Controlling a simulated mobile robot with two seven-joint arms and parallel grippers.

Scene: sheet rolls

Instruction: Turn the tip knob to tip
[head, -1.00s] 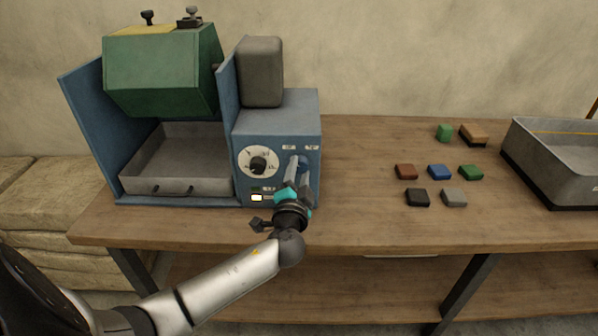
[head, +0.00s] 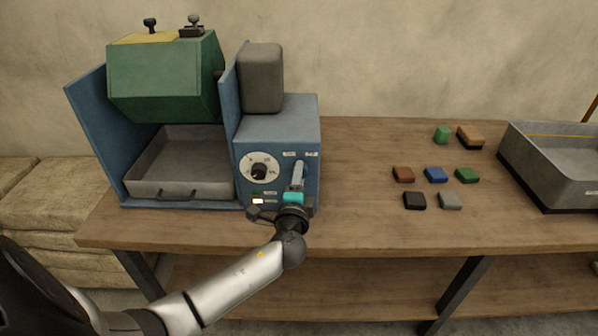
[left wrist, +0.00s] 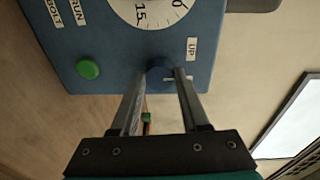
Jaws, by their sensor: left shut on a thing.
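The blue machine (head: 276,128) stands on the bench with its control face toward me. The tip knob (left wrist: 160,76) is a small, dark blue round knob on that face, near an UP label (left wrist: 192,48). My left gripper (head: 298,166) reaches up to the face; in the left wrist view its two fingertips (left wrist: 163,72) are closed on the knob's sides. In the head view the fingers mostly hide the knob. Its pointing direction cannot be made out. The green drum (head: 165,78) hangs above the grey tray (head: 180,188). My right gripper is not in view.
A white dial (head: 259,168) with a black knob sits left of the gripper. A green button (left wrist: 88,69) is also on the face. Several small coloured blocks (head: 436,175) lie to the right, before a grey bin (head: 548,180). Bench between is clear.

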